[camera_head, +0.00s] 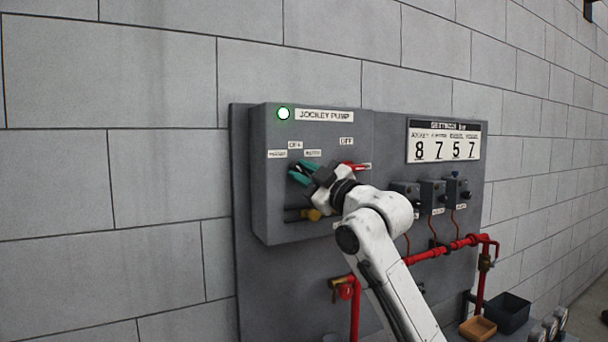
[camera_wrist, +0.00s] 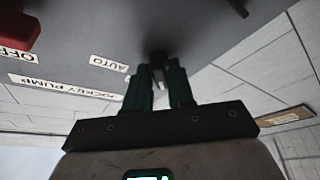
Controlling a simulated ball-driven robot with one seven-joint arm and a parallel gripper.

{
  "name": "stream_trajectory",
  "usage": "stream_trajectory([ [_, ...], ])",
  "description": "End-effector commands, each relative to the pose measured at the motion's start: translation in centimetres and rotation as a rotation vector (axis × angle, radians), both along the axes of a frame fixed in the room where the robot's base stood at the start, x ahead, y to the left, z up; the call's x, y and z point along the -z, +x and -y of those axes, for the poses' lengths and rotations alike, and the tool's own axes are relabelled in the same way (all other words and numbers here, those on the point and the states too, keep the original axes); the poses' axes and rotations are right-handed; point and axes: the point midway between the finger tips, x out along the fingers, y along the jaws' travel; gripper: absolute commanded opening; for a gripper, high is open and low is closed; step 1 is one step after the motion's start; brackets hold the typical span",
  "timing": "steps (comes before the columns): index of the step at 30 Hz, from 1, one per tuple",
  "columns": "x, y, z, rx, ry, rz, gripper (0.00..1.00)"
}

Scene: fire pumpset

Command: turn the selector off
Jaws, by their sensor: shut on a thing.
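The grey jockey pump box (camera_head: 262,190) is on the wall panel, with a lit green lamp (camera_head: 284,113) at its top left. Labels above the selector include OFF (camera_head: 295,144) and AUTO (camera_head: 312,153); another label to their left is hard to read. My gripper (camera_head: 303,174) reaches the box face below these labels, its green fingers hiding the selector in the head view. In the wrist view, the dark selector knob (camera_wrist: 157,60) with a pale mark sits between the fingertips of my gripper (camera_wrist: 160,84), which are shut on it. Which label it points to cannot be told.
A red handle (camera_head: 352,166) is just right of my gripper, and also shows in the wrist view (camera_wrist: 18,32). A brass-coloured part (camera_head: 314,214) is below. Small grey boxes (camera_head: 432,196), red pipes (camera_head: 440,252) and trays (camera_head: 508,313) are to the right.

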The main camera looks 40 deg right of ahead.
Motion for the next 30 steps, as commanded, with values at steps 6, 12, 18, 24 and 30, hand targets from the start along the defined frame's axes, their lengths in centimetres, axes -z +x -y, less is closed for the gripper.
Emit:
stream_trajectory([
  [6,0.24,0.14,-0.22,-0.004,0.116,0.031,0.0],
  [12,0.24,0.18,-0.3,-0.004,0.277,0.076,0.0],
  [18,0.2,0.23,-0.38,-0.004,0.439,0.121,0.0],
  [24,0.2,0.22,-0.34,-0.002,0.574,0.16,0.0],
  [30,0.23,0.18,-0.27,-0.001,0.666,0.186,0.0],
])
